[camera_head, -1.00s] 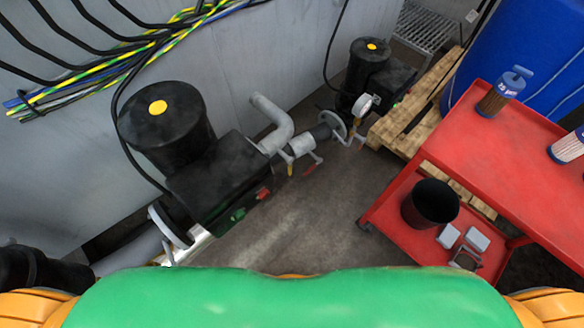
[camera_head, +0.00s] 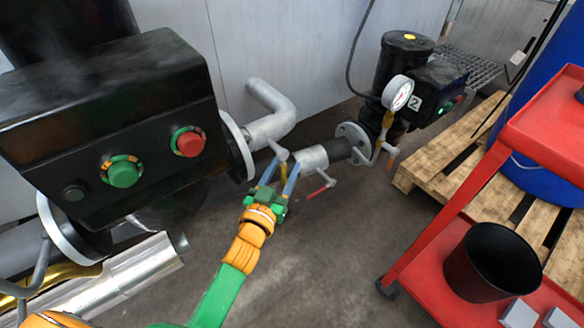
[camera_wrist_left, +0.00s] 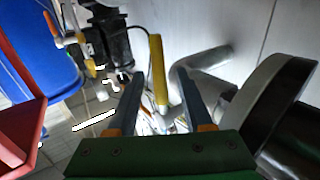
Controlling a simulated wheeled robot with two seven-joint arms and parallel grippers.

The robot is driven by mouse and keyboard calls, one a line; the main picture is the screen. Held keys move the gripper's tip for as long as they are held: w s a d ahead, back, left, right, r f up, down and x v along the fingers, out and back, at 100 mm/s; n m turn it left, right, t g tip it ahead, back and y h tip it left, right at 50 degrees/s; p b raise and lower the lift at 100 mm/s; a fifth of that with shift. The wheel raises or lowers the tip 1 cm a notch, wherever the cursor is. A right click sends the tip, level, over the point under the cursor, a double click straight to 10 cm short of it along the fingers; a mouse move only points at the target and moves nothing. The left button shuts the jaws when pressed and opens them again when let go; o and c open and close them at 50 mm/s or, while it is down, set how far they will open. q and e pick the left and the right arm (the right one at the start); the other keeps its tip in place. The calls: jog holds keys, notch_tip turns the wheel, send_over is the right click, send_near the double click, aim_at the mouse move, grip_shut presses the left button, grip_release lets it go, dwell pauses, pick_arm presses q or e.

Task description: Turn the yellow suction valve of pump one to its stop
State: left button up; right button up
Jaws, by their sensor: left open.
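The yellow valve handle (camera_head: 282,173) hangs from a grey stem at the pipe to the right of the near pump (camera_head: 110,120). My left gripper (camera_head: 283,166) is open at this handle, its blue-grey fingers pointing up toward the pipe. In the left wrist view the yellow handle (camera_wrist_left: 157,65) stands between the two open fingers (camera_wrist_left: 158,85), with a visible gap on each side. The far part of the valve is partly hidden there. My right gripper is not in view.
A red-handled valve (camera_head: 321,187) sits just right on the same pipe. A second pump marked 2 (camera_head: 435,88) with a pressure gauge (camera_head: 398,93) stands behind. A wooden pallet (camera_head: 425,165), red cart (camera_head: 440,225) and black bin (camera_head: 492,262) are at right. The floor between is clear.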

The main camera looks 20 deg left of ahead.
pick_arm(q)
jog(key=w, duration=0.3)
jog(key=shift+d, duration=0.1)
jog(key=shift+f, duration=0.1)
grip_shut()
dwell(1.3)
